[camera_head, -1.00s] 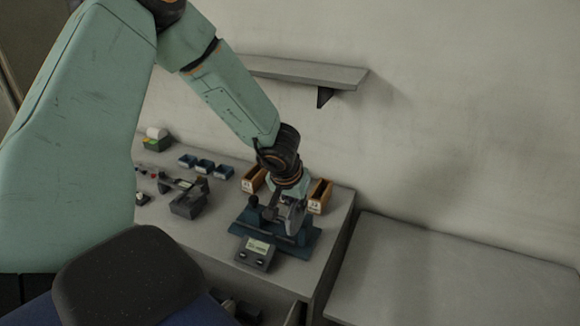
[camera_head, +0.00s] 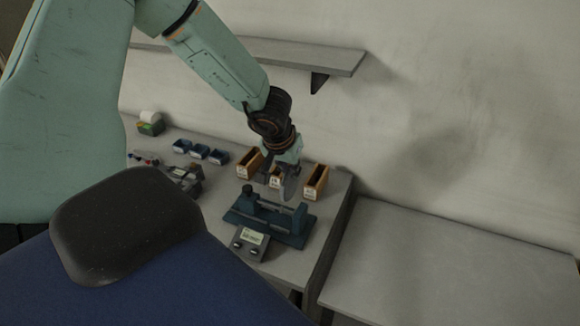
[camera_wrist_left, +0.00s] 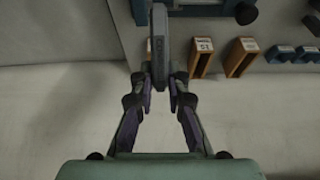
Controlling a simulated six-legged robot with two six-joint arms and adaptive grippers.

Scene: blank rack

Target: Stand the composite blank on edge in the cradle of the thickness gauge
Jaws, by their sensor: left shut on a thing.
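My left gripper (camera_head: 281,168) points down over the back of the workbench and is shut on the composite blank (camera_head: 290,188). The blank is a thin grey plate held on edge, its lower part below the fingers. In the left wrist view the blank (camera_wrist_left: 159,48) shows edge-on between the fingertips (camera_wrist_left: 158,88). The thickness gauge (camera_head: 267,222) is a dark teal base with raised posts and stands just in front of and below the blank in the head view. The blank appears apart from it, above and behind. My right gripper is not in view.
Labelled orange bins (camera_head: 316,182) stand behind the gauge, close to the gripper. A grey display box (camera_head: 250,241) sits in front. Small blue bins (camera_head: 199,151) and another device (camera_head: 184,176) are to the left. A wall shelf (camera_head: 290,55) is above. A bare grey table (camera_head: 455,262) is at right.

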